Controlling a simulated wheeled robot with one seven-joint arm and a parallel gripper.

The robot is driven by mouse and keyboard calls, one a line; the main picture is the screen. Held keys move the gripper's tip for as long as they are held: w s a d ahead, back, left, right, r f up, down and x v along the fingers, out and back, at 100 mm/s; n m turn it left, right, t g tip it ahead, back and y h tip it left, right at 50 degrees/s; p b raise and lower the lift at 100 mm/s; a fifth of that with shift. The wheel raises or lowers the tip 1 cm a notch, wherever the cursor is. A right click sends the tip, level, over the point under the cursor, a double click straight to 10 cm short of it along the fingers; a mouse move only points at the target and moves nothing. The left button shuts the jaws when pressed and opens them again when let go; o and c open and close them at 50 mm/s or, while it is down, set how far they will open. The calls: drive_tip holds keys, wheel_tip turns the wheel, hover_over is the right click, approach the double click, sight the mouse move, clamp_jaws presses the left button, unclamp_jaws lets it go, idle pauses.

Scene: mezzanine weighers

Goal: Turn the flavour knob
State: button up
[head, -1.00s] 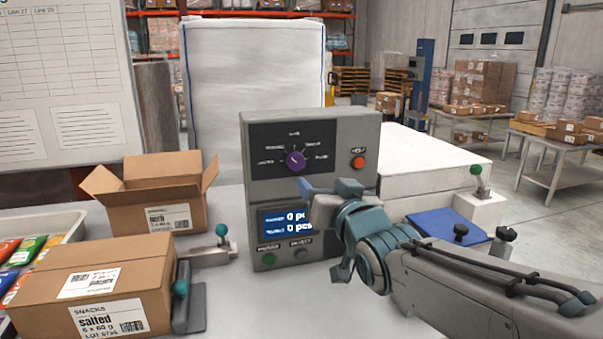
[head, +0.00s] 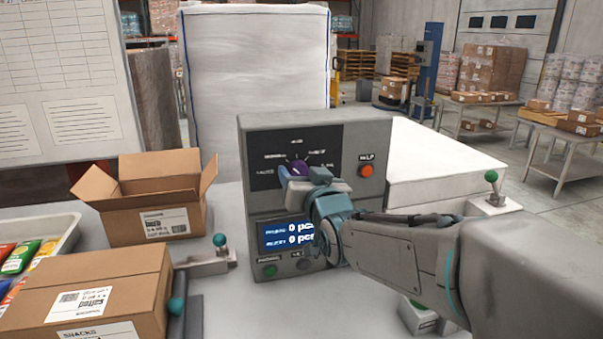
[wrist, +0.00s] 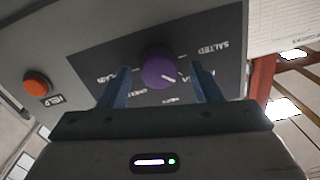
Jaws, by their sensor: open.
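The purple flavour knob (head: 299,168) sits on the dark dial panel of a grey control box (head: 352,133). In the head view my gripper (head: 290,180) is just in front of the knob and covers its lower part. In the wrist view the knob (wrist: 159,68) shows whole, with a white pointer mark and printed labels around it, one reading SALTED. My gripper (wrist: 160,80) is open there, one blue finger on each side of the knob, with visible gaps. I cannot tell how far the fingertips are from the panel.
An orange-red HELP button (head: 366,171) is right of the dial. A screen (head: 286,234) and a green button (head: 269,270) are below. An open carton (head: 150,205) and a closed snack carton (head: 95,290) stand left. A white block (head: 440,165) stands right.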

drive_tip(key=shift+d, duration=0.1)
drive_tip(key=c, duration=1)
drive_tip(key=shift+f+b, duration=0.1)
drive_tip(key=shift+b, duration=0.2)
drive_tip(key=n+b, duration=0.8)
drive_tip(key=b, duration=0.1)
drive_tip(key=shift+n, duration=0.4)
drive_tip(key=shift+b, duration=0.35)
